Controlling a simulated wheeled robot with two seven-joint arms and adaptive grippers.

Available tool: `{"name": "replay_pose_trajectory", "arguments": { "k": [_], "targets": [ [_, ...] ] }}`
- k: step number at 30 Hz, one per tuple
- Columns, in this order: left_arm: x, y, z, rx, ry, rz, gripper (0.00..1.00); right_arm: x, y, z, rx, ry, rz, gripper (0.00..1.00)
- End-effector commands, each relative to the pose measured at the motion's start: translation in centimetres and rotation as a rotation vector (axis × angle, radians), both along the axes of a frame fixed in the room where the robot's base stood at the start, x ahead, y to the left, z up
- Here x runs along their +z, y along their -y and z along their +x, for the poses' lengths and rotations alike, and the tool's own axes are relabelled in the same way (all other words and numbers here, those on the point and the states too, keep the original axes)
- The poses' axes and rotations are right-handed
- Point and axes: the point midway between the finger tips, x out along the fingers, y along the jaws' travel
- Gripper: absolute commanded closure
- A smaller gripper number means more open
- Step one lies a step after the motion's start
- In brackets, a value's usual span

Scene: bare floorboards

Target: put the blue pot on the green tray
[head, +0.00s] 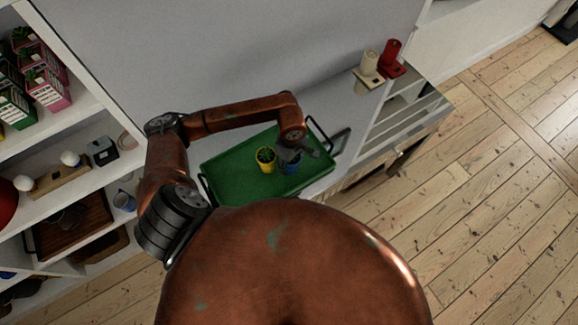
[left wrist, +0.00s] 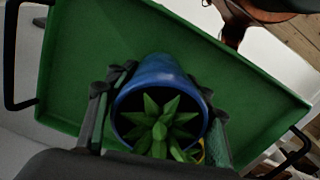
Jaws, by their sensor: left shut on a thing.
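The blue pot (head: 291,166) holds a spiky green plant and shows large in the left wrist view (left wrist: 160,75). My left gripper (head: 290,156) is shut on the blue pot, with one finger on each side of it in the left wrist view (left wrist: 158,110). The green tray (head: 225,176) lies on a white surface, and the pot is over its right part; I cannot tell whether the pot touches it. The tray also fills much of the left wrist view (left wrist: 85,50). My right gripper is not in view.
A yellow pot (head: 265,166) with a plant stands on the tray, just left of the blue pot. The tray has dark handles at its ends. Cream (head: 369,64) and red (head: 391,55) objects stand at the back right. A filled shelf is at left.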

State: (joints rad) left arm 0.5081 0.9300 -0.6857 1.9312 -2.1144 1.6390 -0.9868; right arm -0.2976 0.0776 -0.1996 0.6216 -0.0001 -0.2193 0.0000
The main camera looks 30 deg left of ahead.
Motion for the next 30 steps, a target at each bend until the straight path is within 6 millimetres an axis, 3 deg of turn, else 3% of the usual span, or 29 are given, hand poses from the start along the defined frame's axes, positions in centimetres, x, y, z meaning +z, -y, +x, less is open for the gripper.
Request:
{"name": "replay_pose_trajectory", "arguments": {
  "k": [4, 10, 21, 22, 30],
  "targets": [
    [-1.1, -1.0, 0.0, 0.003, -0.002, 0.003, 0.91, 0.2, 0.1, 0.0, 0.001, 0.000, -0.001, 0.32],
    [-3.7, -0.8, 0.0, 0.003, -0.001, 0.000, 0.91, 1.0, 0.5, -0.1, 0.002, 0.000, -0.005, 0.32],
    [-4.3, -0.8, 0.1, 0.000, 0.001, 0.002, 0.91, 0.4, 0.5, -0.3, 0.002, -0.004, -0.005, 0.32],
    [-4.4, -0.8, 0.0, 0.000, 0.000, 0.002, 0.52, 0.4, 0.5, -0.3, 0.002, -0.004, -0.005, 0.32],
    [-4.2, -0.8, 0.0, 0.000, -0.001, 0.001, 0.34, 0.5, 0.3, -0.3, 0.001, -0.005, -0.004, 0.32]
  ]
}}
